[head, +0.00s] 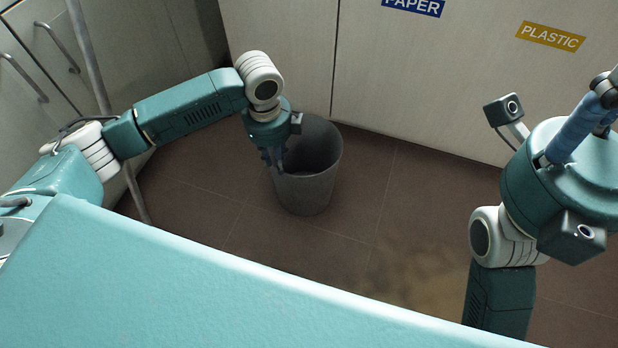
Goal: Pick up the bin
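The bin (308,192) is a dark grey, round, open-topped bin standing upright on the brown tiled floor, in front of the pale cabinet. Its inside looks empty as far as I can see. My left gripper (273,160) points down at the bin's left rim and overlaps it in the picture. Its dark fingers are small and partly lost against the bin, so I cannot tell whether they are open or closed on the rim.
Pale cabinet doors (285,60) with a blue PAPER label (414,6) and a yellow PLASTIC label (550,36) stand behind the bin. Cabinet handles (58,47) and a thin pole (90,60) are at the left. The floor (420,215) right of the bin is clear.

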